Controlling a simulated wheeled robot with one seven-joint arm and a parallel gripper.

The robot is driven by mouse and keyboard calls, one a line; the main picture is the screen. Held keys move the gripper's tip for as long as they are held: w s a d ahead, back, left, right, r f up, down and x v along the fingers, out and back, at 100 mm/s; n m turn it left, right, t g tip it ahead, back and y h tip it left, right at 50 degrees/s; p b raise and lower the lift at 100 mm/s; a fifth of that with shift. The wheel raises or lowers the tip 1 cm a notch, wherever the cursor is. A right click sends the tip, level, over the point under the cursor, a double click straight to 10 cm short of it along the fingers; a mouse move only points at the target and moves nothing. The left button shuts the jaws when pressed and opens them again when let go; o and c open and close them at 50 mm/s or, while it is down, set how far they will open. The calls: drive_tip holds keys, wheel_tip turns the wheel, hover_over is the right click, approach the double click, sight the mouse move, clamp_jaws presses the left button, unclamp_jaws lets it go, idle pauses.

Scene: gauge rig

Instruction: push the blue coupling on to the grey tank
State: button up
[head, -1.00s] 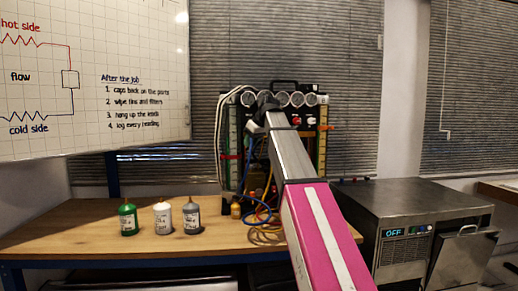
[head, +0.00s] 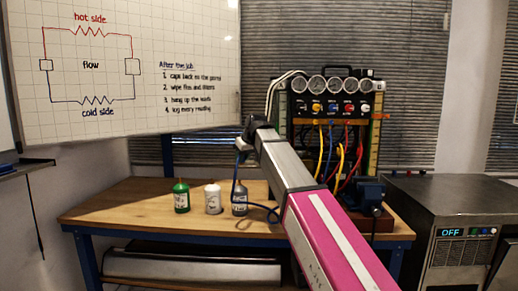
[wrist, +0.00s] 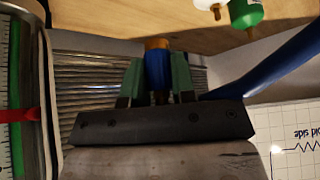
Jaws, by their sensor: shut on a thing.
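In the wrist view my gripper (wrist: 158,78) is shut on the blue coupling (wrist: 157,68), whose brass end points away from the palm. In the head view my gripper (head: 246,136) is raised above the bench, in front of the blinds; the coupling is hard to make out there. The coupling's blue hose (head: 234,185) hangs down in front of the grey tank (head: 240,204). This tank stands upright on the bench, below my gripper in the picture, and the coupling is apart from it. I cannot make out the grey tank in the wrist view.
A white tank (head: 213,200) and a green tank (head: 181,199) stand left of the grey one. The gauge rig (head: 334,100) with coloured hoses is at the right, beside a blue vice (head: 368,192). The wooden bench (head: 120,207) is clear at its left.

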drive_tip(key=shift+s+a+f, duration=0.2)
drive_tip(key=shift+a+f, duration=0.15)
drive_tip(key=shift+a, duration=0.3)
drive_tip(key=shift+f, duration=2.6)
drive_tip(key=shift+f, duration=1.35)
drive_tip(key=o, duration=1.3)
drive_tip(key=v, duration=1)
drive_tip(key=shift+s+d+r, duration=0.15)
drive_tip(key=shift+r, duration=0.15)
